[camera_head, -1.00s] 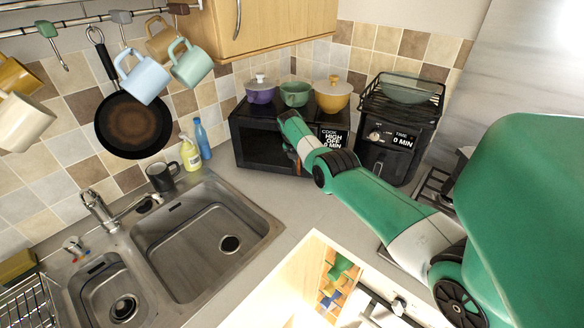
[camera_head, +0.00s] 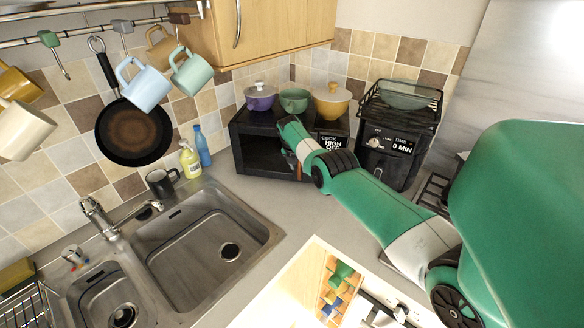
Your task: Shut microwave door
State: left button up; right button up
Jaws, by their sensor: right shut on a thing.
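The black microwave (camera_head: 256,121) stands on the counter against the tiled back wall. Its front shows a dark rectangle in a frame at the left and a control panel with white text at the right. How far the door stands open is hard to tell. My right gripper (camera_head: 297,163) is at the microwave's front, near the right side of the dark rectangle. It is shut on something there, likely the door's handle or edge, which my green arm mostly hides. My left gripper is not in view.
A purple pot (camera_head: 260,98), a green pot (camera_head: 294,100) and a yellow pot (camera_head: 332,102) sit on the microwave. A black oven (camera_head: 386,160) stands to its right. A soap bottle (camera_head: 190,160), a dark mug (camera_head: 161,183) and the sink (camera_head: 205,240) are left and in front. Mugs hang above.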

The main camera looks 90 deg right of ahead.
jog(key=shift+w, duration=0.1)
jog(key=p+v, duration=0.5)
jog(key=v, duration=0.6)
jog(key=shift+r, duration=0.35)
jog(key=shift+a, duration=0.1)
